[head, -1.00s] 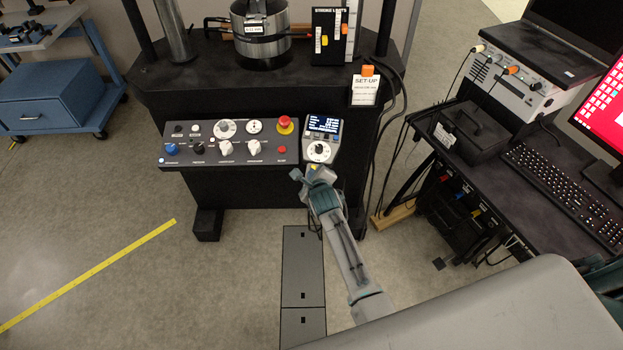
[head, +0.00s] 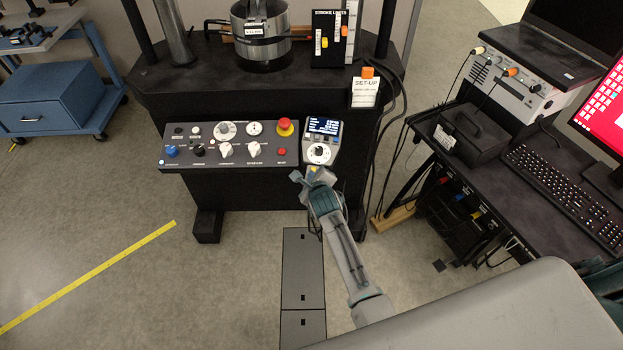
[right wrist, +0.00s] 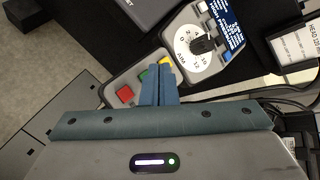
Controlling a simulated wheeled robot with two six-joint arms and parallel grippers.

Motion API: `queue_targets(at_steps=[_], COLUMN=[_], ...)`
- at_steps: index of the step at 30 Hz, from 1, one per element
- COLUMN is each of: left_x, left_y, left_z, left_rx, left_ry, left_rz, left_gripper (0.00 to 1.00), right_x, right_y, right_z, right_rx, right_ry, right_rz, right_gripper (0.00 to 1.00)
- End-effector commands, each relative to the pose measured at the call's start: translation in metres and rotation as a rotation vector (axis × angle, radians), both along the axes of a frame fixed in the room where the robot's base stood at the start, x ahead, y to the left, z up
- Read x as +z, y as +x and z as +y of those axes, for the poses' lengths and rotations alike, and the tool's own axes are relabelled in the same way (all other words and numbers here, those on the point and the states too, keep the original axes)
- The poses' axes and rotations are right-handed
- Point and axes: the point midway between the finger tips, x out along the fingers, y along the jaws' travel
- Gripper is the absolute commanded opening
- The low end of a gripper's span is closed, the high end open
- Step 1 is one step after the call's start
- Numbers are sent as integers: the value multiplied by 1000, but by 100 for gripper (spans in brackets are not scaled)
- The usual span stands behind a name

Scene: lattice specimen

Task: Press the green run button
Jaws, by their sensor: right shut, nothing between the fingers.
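The green run button (right wrist: 144,75) shows in the right wrist view on the lower part of a grey control pendant (head: 321,141), between a red button (right wrist: 125,93) and a yellow button (right wrist: 165,61). My right gripper (right wrist: 158,70) is shut and empty. Its blue fingertips overlap the button row, just right of the green button and in front of part of the yellow one; I cannot tell whether they touch. In the head view the right gripper (head: 313,174) covers the pendant's lower end, and the green button cannot be made out. My left gripper is not in view.
Left of the pendant is a machine control panel (head: 225,146) with knobs and a red mushroom stop button (head: 285,127). A set-up card (head: 365,91) hangs above right. A dark desk with a keyboard (head: 565,183) stands at the right. Floor at left is open.

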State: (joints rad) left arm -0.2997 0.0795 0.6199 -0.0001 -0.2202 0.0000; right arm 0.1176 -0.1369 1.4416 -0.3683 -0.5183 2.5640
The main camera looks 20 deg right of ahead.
Motion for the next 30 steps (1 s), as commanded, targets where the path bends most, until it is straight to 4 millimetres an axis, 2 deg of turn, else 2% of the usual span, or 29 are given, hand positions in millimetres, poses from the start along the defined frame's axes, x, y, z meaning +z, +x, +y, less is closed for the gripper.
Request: queue_targets(at_steps=[23, 30], left_x=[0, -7], left_y=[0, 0], left_z=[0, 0], left_rx=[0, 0], left_ry=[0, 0], left_rz=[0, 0], left_gripper=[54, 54], right_x=[0, -5], right_y=[0, 1], right_z=[0, 0], right_rx=[0, 0], right_ry=[0, 0], right_rz=[0, 0], right_gripper=[0, 0])
